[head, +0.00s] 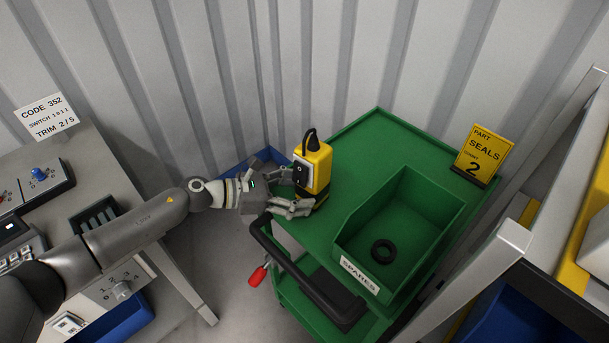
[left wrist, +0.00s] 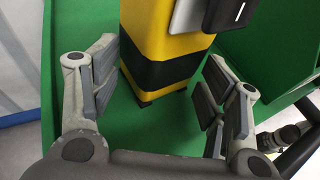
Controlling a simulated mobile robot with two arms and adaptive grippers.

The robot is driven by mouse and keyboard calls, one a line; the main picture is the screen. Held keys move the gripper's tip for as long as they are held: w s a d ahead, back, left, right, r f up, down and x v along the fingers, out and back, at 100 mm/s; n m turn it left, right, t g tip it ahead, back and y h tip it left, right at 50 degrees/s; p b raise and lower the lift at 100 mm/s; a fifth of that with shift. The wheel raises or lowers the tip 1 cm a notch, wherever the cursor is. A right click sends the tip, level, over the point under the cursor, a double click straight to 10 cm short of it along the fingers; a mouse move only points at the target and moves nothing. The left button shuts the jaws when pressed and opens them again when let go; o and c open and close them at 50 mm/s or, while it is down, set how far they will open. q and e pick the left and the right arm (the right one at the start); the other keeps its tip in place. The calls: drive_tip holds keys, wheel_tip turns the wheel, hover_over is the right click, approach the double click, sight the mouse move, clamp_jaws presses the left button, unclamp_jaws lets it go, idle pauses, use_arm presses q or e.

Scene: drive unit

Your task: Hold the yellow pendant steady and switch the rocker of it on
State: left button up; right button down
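The yellow pendant (head: 320,168) stands upright near the left edge of the green cart's top, with a black cable looping from its upper end. Its black rocker (head: 299,174) is on the face turned to the left. In the left wrist view the pendant (left wrist: 150,35) shows its yellow body with black bands, and part of the rocker (left wrist: 235,12) with a white line mark is cut by the top edge. My left gripper (head: 294,192) is open, its fingers on either side of the pendant's lower part; I cannot tell whether they touch it. My right gripper is not in view.
The green cart (head: 375,130) carries an open green bin (head: 440,200) labelled SPARES with a black ring (head: 383,251) inside, and a yellow SEALS sign (head: 484,153). A black cart handle (head: 300,275) lies below my left gripper. A grey bench (head: 130,170) stands at left.

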use_arm(q)
drive_tip(key=shift+x, duration=1)
drive_tip(key=shift+c, duration=0.2)
clamp_jaws()
drive_tip(key=c, duration=1.4)
unclamp_jaws()
drive_tip(key=o, duration=1.5)
